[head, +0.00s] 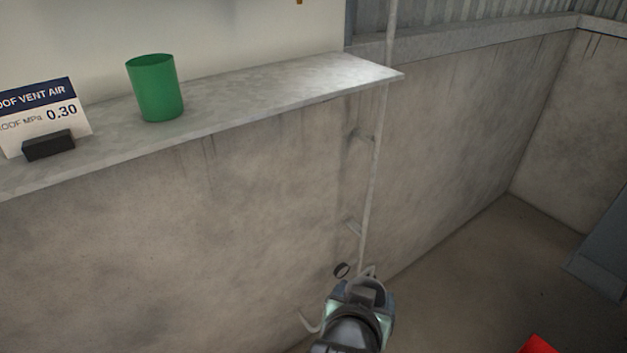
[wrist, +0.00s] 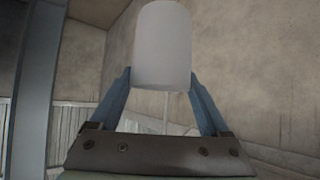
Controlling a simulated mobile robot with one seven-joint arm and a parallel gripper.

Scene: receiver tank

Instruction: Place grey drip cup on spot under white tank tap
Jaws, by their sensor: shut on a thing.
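My gripper (wrist: 162,80) is shut on the grey drip cup (wrist: 163,40), a plain pale cylinder between its two blue fingers in the wrist view. In the head view my gripper (head: 362,283) is low in front of the concrete wall, below the shelf's right end; the cup is hard to make out there. A white surface (head: 200,25) rises behind the shelf, with a small orange-brown bit (head: 299,2) at the top edge. I cannot tell whether this is the white tank and its tap. No marked spot shows.
The ledge is bare right of the green cup. A thin pipe (head: 372,180) runs down the wall. A red thing (head: 537,345) shows at the bottom right.

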